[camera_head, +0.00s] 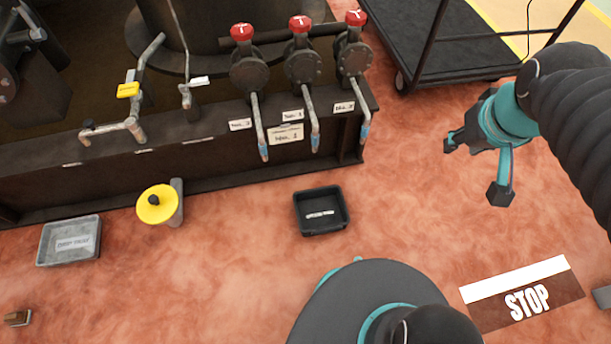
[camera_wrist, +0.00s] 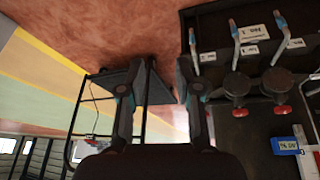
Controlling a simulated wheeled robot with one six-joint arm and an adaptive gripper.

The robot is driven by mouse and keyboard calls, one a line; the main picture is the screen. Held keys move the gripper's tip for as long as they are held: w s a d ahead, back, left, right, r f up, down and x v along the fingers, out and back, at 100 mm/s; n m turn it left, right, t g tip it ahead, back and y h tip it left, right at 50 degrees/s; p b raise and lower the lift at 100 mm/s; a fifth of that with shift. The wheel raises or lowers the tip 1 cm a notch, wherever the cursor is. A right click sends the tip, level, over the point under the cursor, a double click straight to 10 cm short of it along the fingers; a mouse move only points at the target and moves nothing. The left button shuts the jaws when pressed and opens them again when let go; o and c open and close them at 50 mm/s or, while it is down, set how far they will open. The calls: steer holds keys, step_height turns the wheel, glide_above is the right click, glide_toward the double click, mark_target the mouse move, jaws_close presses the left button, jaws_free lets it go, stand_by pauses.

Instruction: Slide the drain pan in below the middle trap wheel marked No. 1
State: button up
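A small black open pan (camera_head: 325,228) with a pale label too small to read lies on the floor in front of the machine. It appears empty and stands clear of the bench. The middle red trap wheel (camera_head: 299,23) sits above a pipe with a blue tip (camera_head: 315,143). A No. 1 tag (camera_head: 292,115) and a larger No. 1 plate (camera_head: 286,135) are on the bench by this pipe. My gripper (camera_head: 474,172) is open and empty in the air, right of the pan and bench. Its spread fingers also show in the wrist view (camera_wrist: 158,90).
Similar red wheels (camera_head: 242,32) (camera_head: 355,17) flank the middle one. A grey tray (camera_head: 88,252) and a yellow disc (camera_head: 157,204) on a grey stand are at left. A black cart (camera_head: 440,55) stands at the back right. Floor around the pan is clear.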

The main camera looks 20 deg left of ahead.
steer(key=w+a+f+n+g, duration=0.2)
steer(key=w+a+f+n, duration=0.2)
steer(key=w+a+f, duration=0.3)
steer(key=n+g, duration=0.3)
steer(key=n, duration=1.4)
glide_above(305, 199)
step_height(305, 199, down, 42)
steer(key=shift+f, duration=0.15)
steer(key=shift+w, duration=0.1)
step_height(305, 199, down, 14)
steer(key=shift+r, duration=0.1)
steer(key=shift+c, duration=0.2)
